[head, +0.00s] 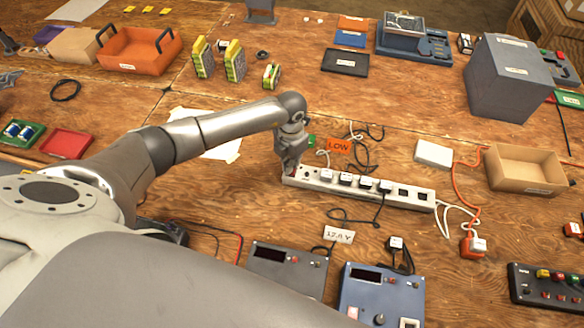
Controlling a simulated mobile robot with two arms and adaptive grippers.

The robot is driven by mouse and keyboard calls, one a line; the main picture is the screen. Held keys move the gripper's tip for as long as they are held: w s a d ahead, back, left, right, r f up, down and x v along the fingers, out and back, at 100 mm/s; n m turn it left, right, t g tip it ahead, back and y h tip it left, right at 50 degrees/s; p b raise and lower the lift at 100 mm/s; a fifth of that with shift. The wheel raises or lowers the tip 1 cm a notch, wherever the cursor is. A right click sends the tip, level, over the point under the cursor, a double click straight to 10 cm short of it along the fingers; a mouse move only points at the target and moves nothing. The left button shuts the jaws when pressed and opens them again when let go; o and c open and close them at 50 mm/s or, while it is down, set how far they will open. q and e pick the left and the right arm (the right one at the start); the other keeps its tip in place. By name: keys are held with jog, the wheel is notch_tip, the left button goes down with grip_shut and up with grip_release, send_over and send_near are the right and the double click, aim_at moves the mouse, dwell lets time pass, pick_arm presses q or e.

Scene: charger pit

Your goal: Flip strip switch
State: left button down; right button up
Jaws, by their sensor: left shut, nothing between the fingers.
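The white power strip (418,201) lies on the wooden table in the middle of the head view. Several chargers or plugs sit in its sockets, and the sockets towards its right end look empty. My left gripper (291,171) points down at the strip's left end, with its fingers shut and empty. A small reddish spot, which may be the switch, shows beside the fingertips. The gripper partly hides that end, so I cannot tell the switch position or whether the fingers touch it. My right gripper is not in view.
A white box (434,153), an open cardboard tray (525,171) and an orange cord (463,190) are to the right.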

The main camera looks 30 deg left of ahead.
pick_arm(q)
jog(key=shift+f+b, duration=0.4)
jog(key=shift+f, duration=0.05)
dwell(0.5)
jog(key=shift+f+b, duration=0.7)
jog(key=shift+f, duration=0.1)
jog(key=shift+s, duration=0.1)
dwell(0.3)
jog(key=shift+r+p, duration=0.75)
jog(key=shift+r, duration=0.1)
jog(key=shift+r+p, duration=1.75)
jog(key=shift+r, duration=0.9)
